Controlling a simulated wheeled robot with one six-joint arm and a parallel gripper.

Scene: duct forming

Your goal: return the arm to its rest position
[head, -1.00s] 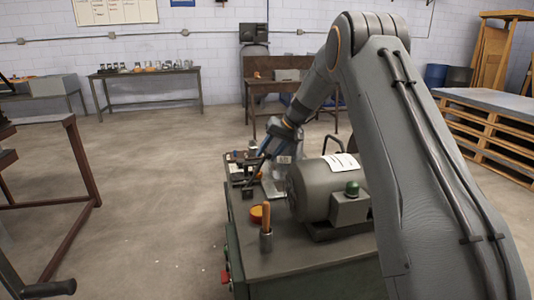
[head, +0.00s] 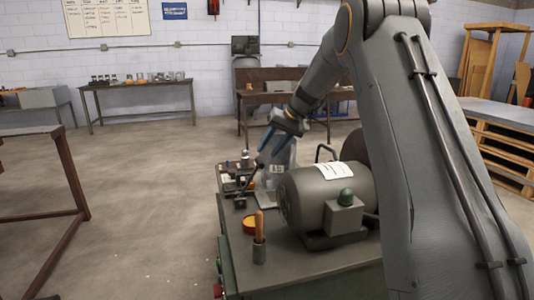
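My arm reaches from the lower right, up and over, then down to my gripper (head: 266,150) near the middle of the head view. The gripper's blue fingers point down and left, above the far part of the green workbench (head: 285,270). The fingertips are small, and I cannot tell whether they are open or shut. A pale object with a label (head: 279,170) stands just behind and below the fingers. I cannot tell whether they touch it.
A grey motor (head: 320,192) with a green knob sits on the workbench close to my arm. A cup holding an orange-handled tool (head: 259,240) and an orange round item (head: 250,224) stand nearer. Pallets (head: 503,150) are at right. Open floor lies at left.

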